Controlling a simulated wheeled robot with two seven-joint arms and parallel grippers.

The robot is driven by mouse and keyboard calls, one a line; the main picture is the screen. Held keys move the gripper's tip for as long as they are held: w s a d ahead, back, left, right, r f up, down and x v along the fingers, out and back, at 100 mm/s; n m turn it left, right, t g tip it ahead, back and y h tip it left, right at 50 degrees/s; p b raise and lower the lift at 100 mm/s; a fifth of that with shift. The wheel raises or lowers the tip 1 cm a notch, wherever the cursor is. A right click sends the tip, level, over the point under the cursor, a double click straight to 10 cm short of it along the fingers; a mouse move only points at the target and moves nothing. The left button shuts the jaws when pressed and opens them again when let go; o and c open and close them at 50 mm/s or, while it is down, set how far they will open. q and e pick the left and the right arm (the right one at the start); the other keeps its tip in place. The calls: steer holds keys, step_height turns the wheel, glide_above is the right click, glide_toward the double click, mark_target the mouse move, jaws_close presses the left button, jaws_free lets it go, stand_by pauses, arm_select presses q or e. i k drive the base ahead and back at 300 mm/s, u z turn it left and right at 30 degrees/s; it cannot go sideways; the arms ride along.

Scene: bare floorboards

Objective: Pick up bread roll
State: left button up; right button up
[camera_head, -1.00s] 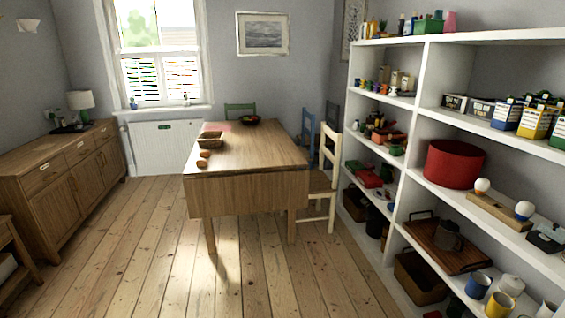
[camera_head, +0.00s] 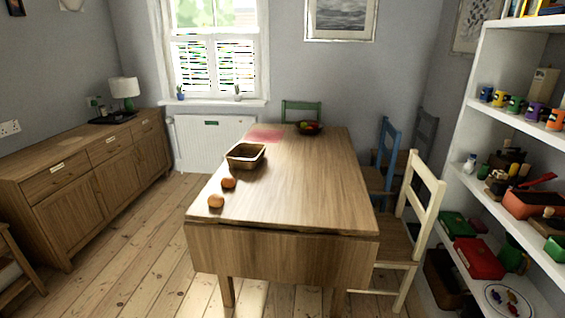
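Two small round orange-brown items that look like bread rolls lie on the left side of the wooden table. The nearer bread roll (camera_head: 216,201) is close to the front left corner. The other bread roll (camera_head: 228,183) lies just behind it. A brown rectangular basket (camera_head: 245,155) stands behind them on the table (camera_head: 290,205); I cannot make out anything inside it. Neither of my grippers shows in the head view.
Chairs stand along the table's right side, a cream chair (camera_head: 414,230) nearest and a blue chair (camera_head: 384,165) behind. White shelves (camera_head: 470,205) fill the right. A wooden sideboard (camera_head: 85,185) stands at the left wall. Bare floorboards (camera_head: 150,265) lie between sideboard and table.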

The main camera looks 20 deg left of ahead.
mark_target(227, 181)
steer(key=i, duration=1.5)
steer(key=z, duration=1.65)
steer(key=i, duration=0.75)
steer(key=u, duration=2.75)
